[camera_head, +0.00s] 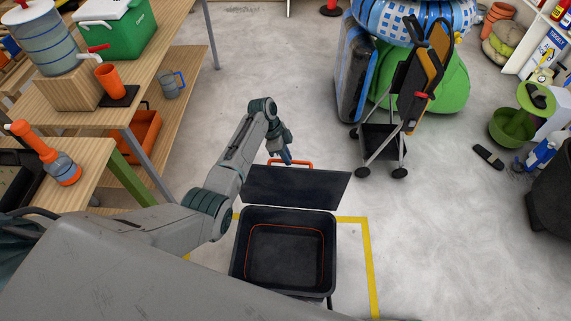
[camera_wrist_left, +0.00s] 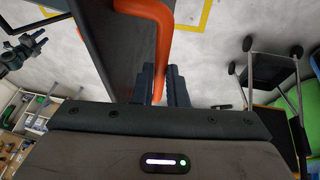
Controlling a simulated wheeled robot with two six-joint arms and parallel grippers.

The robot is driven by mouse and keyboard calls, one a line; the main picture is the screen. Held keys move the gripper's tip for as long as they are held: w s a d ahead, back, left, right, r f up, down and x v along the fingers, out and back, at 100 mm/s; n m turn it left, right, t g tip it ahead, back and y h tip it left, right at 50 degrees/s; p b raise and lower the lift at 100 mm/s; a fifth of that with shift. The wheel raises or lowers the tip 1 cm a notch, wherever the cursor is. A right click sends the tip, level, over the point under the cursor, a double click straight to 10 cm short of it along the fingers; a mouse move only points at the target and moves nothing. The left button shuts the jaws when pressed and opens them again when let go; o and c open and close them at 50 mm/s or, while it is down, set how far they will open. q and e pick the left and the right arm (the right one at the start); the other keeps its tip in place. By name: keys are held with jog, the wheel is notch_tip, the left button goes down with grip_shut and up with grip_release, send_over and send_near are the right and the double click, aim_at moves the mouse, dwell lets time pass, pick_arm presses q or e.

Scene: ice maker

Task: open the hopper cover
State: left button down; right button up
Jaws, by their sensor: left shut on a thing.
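The hopper is a dark open-topped bin (camera_head: 332,245) on the floor, with a thin red line around its inside. Its flat dark cover (camera_head: 310,190) stands raised along the bin's far side, tilted back, and the bin's inside shows. An orange handle (camera_head: 302,164) sits at the cover's far edge. My left gripper (camera_head: 287,158) is shut on this handle. In the left wrist view the orange handle (camera_wrist_left: 157,45) runs between the fingers of my left gripper (camera_wrist_left: 160,85), beside the dark cover (camera_wrist_left: 105,40). My right gripper shows in neither view.
Yellow floor tape (camera_head: 370,265) runs around the bin. A wooden workbench (camera_head: 75,120) with a green cooler (camera_head: 115,28) and cups stands at left. A folding cart (camera_head: 385,140) stands behind at right, near a green bean bag (camera_head: 445,85). The floor right of the bin is clear.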

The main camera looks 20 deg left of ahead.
pick_arm(q)
jog(key=shift+s+f, duration=0.1)
jog(key=shift+f, duration=0.05)
jog(key=c, duration=1.5)
grip_release()
jog(key=shift+o, duration=0.2)
jog(key=b+v, duration=0.2)
jog(key=v, duration=0.8)
jog(key=shift+a+r, duration=0.15)
jog(key=shift+r, duration=0.2)
